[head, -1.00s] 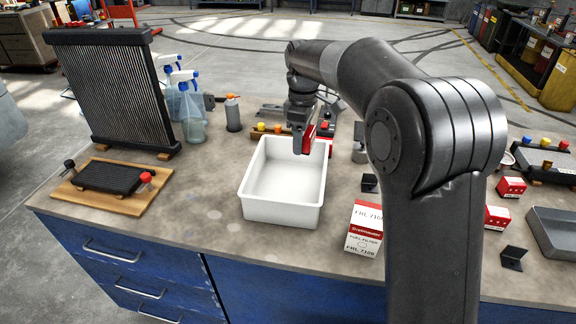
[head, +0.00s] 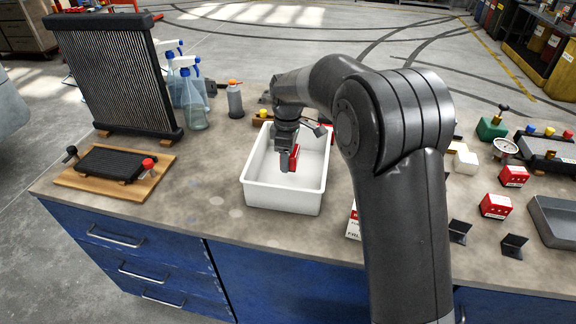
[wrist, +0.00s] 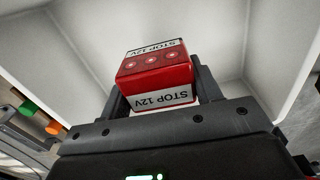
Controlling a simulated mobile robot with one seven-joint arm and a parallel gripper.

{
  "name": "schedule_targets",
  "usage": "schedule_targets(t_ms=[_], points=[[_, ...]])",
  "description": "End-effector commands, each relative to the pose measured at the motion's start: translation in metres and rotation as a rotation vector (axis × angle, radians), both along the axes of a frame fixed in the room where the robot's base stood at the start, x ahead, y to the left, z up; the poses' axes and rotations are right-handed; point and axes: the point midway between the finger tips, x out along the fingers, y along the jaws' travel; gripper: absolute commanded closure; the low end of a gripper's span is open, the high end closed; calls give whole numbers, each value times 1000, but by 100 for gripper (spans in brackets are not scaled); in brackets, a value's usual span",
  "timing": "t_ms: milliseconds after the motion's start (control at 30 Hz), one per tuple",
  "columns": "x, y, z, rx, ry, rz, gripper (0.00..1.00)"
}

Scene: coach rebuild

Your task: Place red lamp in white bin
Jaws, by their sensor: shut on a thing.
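The white bin (head: 262,196) stands on the workbench, left of my arm in the head view. Its pale inner walls fill much of the wrist view (wrist: 225,35). My gripper (head: 287,163) points down into the bin's opening. It is shut on the red lamp (head: 295,156), a small red block with white "STOP 12V" labels. The lamp sits between both fingers in the wrist view (wrist: 155,69). It appears within the bin's outline; whether it touches the floor I cannot tell.
A radiator (head: 115,75), spray bottles (head: 192,95) and a small cooler on a wooden board (head: 80,185) stand to the left. Red and white boxes (head: 496,206), black brackets (head: 514,245) and a grey tray (head: 556,220) lie to the right. My arm hides part of the bench.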

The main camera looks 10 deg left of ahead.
Motion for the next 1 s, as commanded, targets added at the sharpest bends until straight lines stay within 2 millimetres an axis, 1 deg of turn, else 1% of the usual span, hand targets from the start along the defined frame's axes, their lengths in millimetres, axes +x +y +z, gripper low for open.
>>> schedule_targets(t_ms=[100, 200, 267, 333, 567, 700, 733, 967, 1000], points=[[-1, 0, -21, -2, 4, 1, 67], [-1, 0, -36, -1, 3, 0, 67], [0, 0, -42, -1, 2, 0, 67], [0, 0, -46, 0, 1, 0, 67], [0, 0, -46, 0, 1, -1, 67], [0, 0, -49, 0, 1, -1, 67], [0, 0, -49, 0, 1, -1, 40], [0, 0, -49, 0, 1, -1, 21], [0, 0, -49, 0, 1, -1, 20]])
